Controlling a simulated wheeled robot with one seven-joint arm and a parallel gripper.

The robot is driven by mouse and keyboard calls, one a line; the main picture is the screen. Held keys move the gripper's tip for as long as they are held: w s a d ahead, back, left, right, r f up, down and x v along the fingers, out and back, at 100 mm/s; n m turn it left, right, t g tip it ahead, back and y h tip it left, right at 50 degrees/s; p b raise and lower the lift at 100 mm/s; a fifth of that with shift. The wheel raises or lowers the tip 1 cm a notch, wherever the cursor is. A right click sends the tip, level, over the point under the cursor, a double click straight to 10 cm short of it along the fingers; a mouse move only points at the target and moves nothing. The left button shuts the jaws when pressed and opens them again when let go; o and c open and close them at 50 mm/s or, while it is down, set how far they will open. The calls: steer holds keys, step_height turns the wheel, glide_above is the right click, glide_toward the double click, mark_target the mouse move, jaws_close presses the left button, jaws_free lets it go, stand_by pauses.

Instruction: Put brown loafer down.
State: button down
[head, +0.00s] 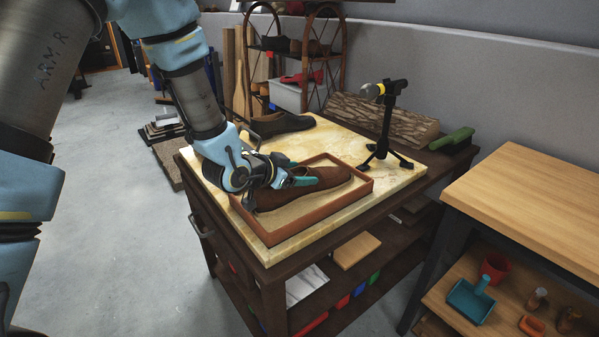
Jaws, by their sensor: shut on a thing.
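The brown loafer (322,179) lies lengthwise in or just above a shallow tray (318,228) with a reddish-brown rim. The tray is on the light marble-like top of a dark wooden cart (267,254). My gripper (292,180) reaches down from the upper left and is shut on the loafer near its opening. The gripper covers part of the shoe's opening. I cannot tell whether the sole touches the tray floor.
A dark shoe (283,125) stands behind the tray. A wooden table (535,195) is at right.

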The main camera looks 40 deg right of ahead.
steer(key=shift+f, duration=0.1)
jaws_free()
steer(key=shift+r, duration=0.3)
steer(key=b+v, duration=0.1)
steer(key=v, duration=1)
steer(key=shift+a+r, duration=0.1)
steer(key=shift+a, duration=0.3)
